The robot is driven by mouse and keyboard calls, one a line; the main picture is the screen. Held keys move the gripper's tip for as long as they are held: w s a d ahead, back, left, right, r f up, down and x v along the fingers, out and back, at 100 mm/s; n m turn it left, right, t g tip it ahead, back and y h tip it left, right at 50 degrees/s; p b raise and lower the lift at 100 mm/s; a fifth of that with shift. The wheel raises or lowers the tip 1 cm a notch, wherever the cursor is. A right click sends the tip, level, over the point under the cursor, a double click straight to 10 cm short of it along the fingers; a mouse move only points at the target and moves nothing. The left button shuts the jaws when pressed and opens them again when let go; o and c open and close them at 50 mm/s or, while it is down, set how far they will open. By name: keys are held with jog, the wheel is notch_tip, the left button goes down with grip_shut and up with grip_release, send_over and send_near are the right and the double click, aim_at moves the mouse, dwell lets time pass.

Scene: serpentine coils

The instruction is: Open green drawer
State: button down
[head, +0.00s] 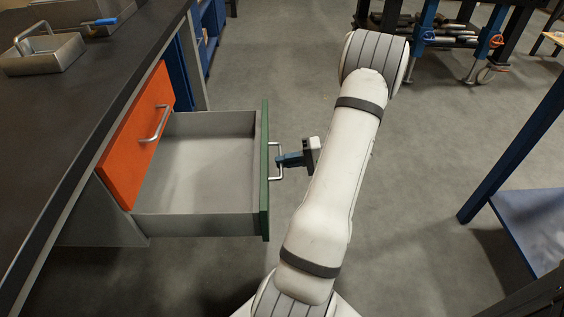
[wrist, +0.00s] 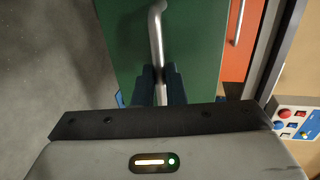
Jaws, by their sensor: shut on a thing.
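The green drawer (head: 264,170) is pulled well out of the counter, and its grey inside is empty. Its green front also fills the middle of the wrist view (wrist: 120,60). The metal bar handle (head: 281,148) is on the front, and it shows upright in the wrist view (wrist: 155,35). My gripper (head: 282,160) is at the handle, to the right of the drawer front. In the wrist view its two dark fingers (wrist: 161,85) are shut around the handle bar.
An orange drawer (head: 137,135) with a metal handle is shut above the green one. The dark countertop (head: 75,100) carries a metal sink-like box (head: 42,54). A blue-framed table (head: 520,165) stands at right. Open floor lies between.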

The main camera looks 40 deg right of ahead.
jog(key=shift+w+d, duration=0.1)
jog(key=shift+w, duration=0.05)
jog(key=c, duration=1.5)
grip_release()
jog(key=p+v, duration=0.2)
jog(key=v, duration=0.5)
jog(key=shift+s+d, duration=0.2)
jog(key=shift+d, duration=0.05)
